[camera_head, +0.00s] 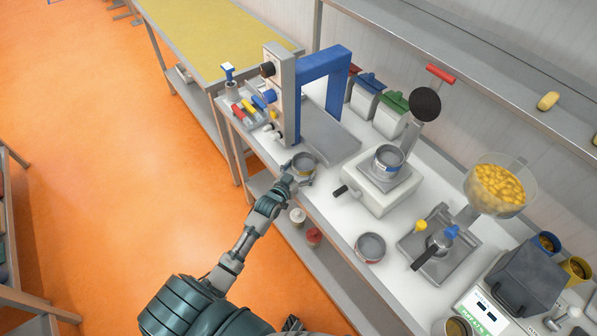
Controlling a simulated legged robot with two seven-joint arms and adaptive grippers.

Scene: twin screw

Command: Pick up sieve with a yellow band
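The sieve with a yellow band (304,161) is a small round metal sieve standing on the white bench, near its front edge and in front of the blue-framed machine. My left gripper (299,176) is at the sieve's near side, with its fingers close against the rim. The fingers are small and partly overlap the sieve, so I cannot tell whether they grip it. A second sieve with a blue band (388,159) sits on a white device. A third sieve with a red band (370,247) lies on the bench to the right. My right gripper does not show clearly.
The blue-framed machine (324,65) stands behind the yellow-banded sieve. The white device (380,188) has a black-tipped handle (340,191) sticking out toward it. A grey tray (436,249) and scale (482,312) are at right. Jars (313,235) stand on the lower shelf.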

